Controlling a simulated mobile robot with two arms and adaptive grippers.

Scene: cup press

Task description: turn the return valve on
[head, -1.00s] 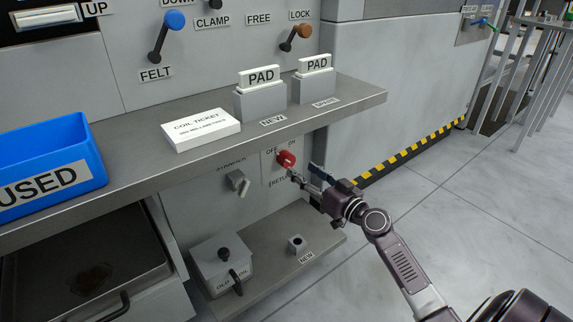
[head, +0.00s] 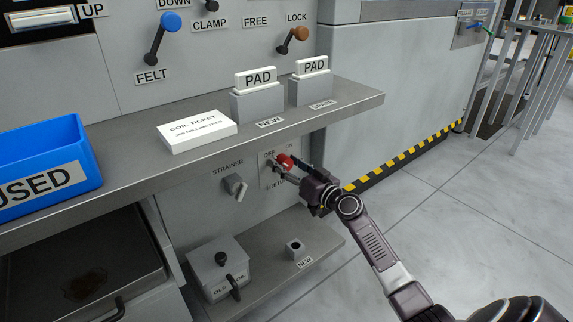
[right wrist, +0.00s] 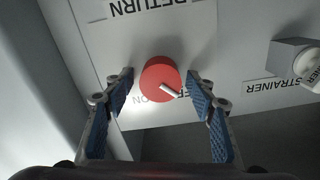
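The return valve is a round red knob (head: 285,161) on a white plate below the shelf, between the OFF and ON labels. In the right wrist view the knob (right wrist: 160,78) sits between my open fingers, with a visible gap on both sides. Its white pointer mark aims at the lower right there, toward the partly hidden OFF label. My right gripper (head: 292,168) is close in front of the knob and partly covers the RETURN label. In the right wrist view the blue-padded fingers (right wrist: 160,95) are apart. My left gripper is not in view.
A grey strainer valve (head: 236,186) is left of the return valve. The shelf edge (head: 250,140) overhangs above, carrying pads and a coil ticket. Open floor lies at the right.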

